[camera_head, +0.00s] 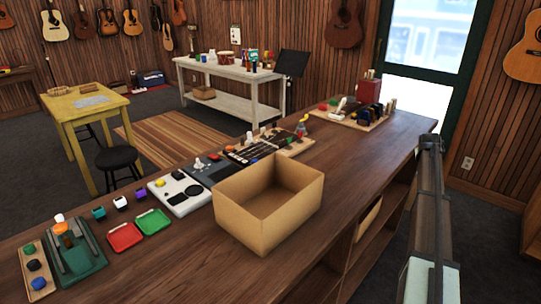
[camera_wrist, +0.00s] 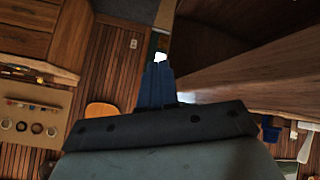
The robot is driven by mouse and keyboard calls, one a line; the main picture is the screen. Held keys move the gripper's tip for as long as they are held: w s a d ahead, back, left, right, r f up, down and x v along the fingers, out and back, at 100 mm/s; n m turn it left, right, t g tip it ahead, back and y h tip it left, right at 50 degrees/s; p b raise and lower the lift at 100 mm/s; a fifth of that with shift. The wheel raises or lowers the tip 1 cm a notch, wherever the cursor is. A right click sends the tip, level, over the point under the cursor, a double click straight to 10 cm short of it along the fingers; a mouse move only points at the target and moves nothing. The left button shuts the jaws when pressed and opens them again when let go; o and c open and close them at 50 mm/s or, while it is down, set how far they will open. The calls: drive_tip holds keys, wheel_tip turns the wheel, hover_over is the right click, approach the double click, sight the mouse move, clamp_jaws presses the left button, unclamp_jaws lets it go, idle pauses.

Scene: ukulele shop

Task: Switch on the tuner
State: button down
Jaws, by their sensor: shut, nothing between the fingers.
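A white box with a round black dial and coloured knobs (camera_head: 180,193) lies on the dark wooden counter, left of the cardboard box. A dark grey flat unit (camera_head: 207,171) with a white lever-like part lies just behind it. I cannot tell for certain which of these is the tuner, or whether anything is lit. In the wrist view my gripper (camera_wrist: 157,82) has its blue fingers together and empty, pointing away from the counter items. My arm stands at the right of the head view; its fingertips do not show there.
An open, empty cardboard box (camera_head: 268,205) stands on the counter (camera_head: 150,270). Red (camera_head: 124,237) and green (camera_head: 153,222) trays and small coloured blocks lie to its left. A wooden board with tools (camera_head: 350,114) is at the far end. Bare counter lies right of the box.

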drive_tip(key=w+a+r+n, duration=0.1)
drive_tip(key=a, duration=0.2)
drive_tip(key=w+a+r, duration=0.2)
drive_tip(key=w+a+r+n, duration=0.1)
drive_tip(key=a+r, duration=0.1)
drive_tip(key=a, duration=0.1)
drive_tip(key=shift+w+a+r+n+t, duration=0.2)
drive_tip(key=shift+w+a+n+t, duration=0.1)
drive_tip(key=shift+w+a+t, duration=0.1)
drive_tip(key=w+a+r+n+t, duration=0.1)
drive_tip(key=w+a+r+n, duration=0.2)
drive_tip(key=a, duration=0.8)
drive_tip(key=w+a+r+n, duration=0.2)
drive_tip(key=a+r, duration=0.2)
drive_tip(key=a, duration=0.7)
drive_tip(key=w+a+r+n+t, duration=0.1)
drive_tip(key=w+a+r+n, duration=0.2)
drive_tip(key=a, duration=0.9)
drive_tip(key=m+g, duration=0.3)
drive_tip(key=g, duration=0.1)
hover_over(213, 158)
drive_tip(key=w+a, duration=0.2)
drive_tip(key=shift+w+r+h, duration=0.1)
drive_tip(key=shift+r+h, duration=0.2)
drive_tip(key=shift+r, duration=0.05)
drive_tip(key=shift+f, duration=0.1)
